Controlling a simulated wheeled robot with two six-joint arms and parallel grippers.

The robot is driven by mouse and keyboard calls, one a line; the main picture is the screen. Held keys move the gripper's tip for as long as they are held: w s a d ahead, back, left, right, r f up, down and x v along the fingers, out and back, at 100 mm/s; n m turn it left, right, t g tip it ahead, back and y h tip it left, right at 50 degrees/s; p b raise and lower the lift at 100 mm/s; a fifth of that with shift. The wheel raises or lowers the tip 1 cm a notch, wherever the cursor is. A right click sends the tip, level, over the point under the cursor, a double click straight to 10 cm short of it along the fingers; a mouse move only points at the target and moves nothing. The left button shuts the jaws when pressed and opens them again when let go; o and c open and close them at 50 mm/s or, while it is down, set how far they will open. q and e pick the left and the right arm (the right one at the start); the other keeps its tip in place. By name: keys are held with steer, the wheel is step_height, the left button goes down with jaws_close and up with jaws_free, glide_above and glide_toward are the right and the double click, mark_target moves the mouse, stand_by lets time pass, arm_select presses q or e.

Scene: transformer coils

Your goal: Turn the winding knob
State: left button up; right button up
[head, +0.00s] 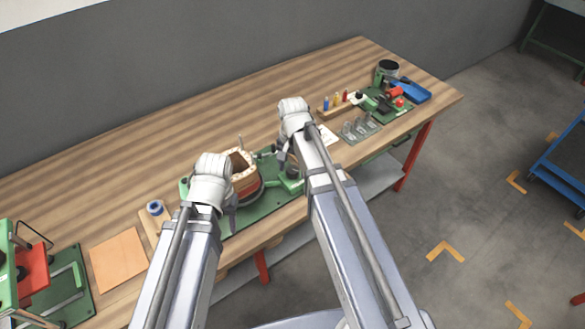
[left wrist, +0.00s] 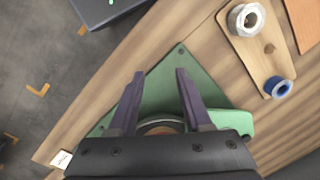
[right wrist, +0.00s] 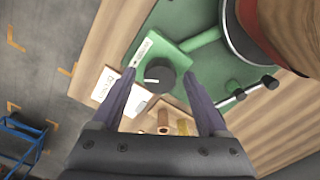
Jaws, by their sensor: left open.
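A dark round knob (right wrist: 160,78) with a white pointer mark sits on a green block (right wrist: 168,55) of the winding stand in the right wrist view. My right gripper (right wrist: 160,90) is open, with its fingers on either side of the knob's position. Whether they touch it I cannot tell. In the head view the right gripper (head: 284,158) is over the right part of the green stand. The wound coil (head: 243,175) stands at the stand's middle. My left gripper (left wrist: 159,78) is open and empty above the green base plate (left wrist: 178,62), near the coil's left side.
White and blue spools lie on a wooden board (left wrist: 258,50) left of the stand in the head view. A red-and-green press (head: 35,270) stands at far left. Small bottles, a metal-part tray (head: 358,130) and a blue tray (head: 412,93) are at right.

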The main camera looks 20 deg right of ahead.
mark_target(293, 169)
jaws_close()
steer(key=shift+n, duration=1.3)
steer(key=shift+o, duration=0.6)
jaws_free()
arm_select(q)
step_height(293, 169, up, 8)
steer(key=p, duration=0.7)
steer(key=shift+p, duration=0.4)
arm_select(e)
step_height(293, 169, up, 8)
steer(key=shift+f, duration=0.1)
arm_select(q)
steer(key=shift+f, duration=0.1)
